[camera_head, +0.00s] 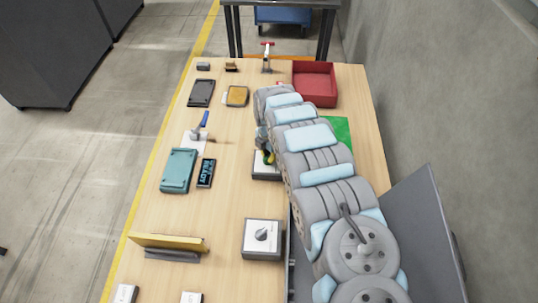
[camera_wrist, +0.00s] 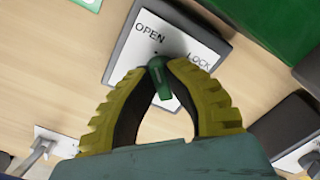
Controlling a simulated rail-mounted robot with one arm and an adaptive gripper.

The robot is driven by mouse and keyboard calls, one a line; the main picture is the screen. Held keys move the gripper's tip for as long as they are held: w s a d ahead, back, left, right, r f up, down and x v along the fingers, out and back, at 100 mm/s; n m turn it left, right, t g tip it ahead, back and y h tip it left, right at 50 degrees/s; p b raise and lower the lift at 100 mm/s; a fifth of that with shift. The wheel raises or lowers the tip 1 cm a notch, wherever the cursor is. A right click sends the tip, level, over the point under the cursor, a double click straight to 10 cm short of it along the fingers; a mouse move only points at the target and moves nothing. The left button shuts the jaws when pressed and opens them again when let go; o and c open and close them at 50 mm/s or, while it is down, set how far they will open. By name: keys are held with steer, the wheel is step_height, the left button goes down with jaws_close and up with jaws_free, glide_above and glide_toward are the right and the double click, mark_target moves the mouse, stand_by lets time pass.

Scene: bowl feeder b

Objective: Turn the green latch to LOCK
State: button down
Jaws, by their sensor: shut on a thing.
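The green latch (camera_wrist: 160,80) sits on a white plate (camera_wrist: 194,47) with a dark edge, printed OPEN on the left and LOCK on the right in the wrist view. My gripper (camera_wrist: 159,66) has its two yellow ribbed fingers closed around the latch, with the tips at its sides. The latch's rounded end is towards the printed words, between OPEN and LOCK; its exact setting is hard to tell. In the head view the plate's box (camera_head: 265,172) is partly under my arm, and the latch is mostly hidden.
A box with a dial (camera_head: 262,238) stands nearer on the table (camera_head: 215,215). A teal case (camera_head: 179,170), a small display (camera_head: 206,173) and a blue-handled lever (camera_head: 201,126) stand left. A red bin (camera_head: 315,83) and green sheet (camera_head: 338,130) are right.

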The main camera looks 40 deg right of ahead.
steer(key=m+p, duration=0.3)
steer(key=p, duration=0.1)
steer(key=shift+s+a+r+m, duration=0.1)
steer(key=shift+m, duration=0.2)
steer(key=m+p, duration=0.3)
steer(key=m, duration=0.1)
steer(key=shift+m, duration=0.3)
steer(key=m, duration=0.3)
steer(key=m+p, duration=0.1)
steer(key=m, duration=0.1)
steer(key=shift+s+a+f, duration=0.15)
steer(key=shift+f, duration=0.1)
steer(key=shift+a+m, duration=0.1)
steer(key=shift+m, duration=2.3)
steer(key=c, duration=1.1)
jaws_free()
steer(key=shift+r, duration=0.1)
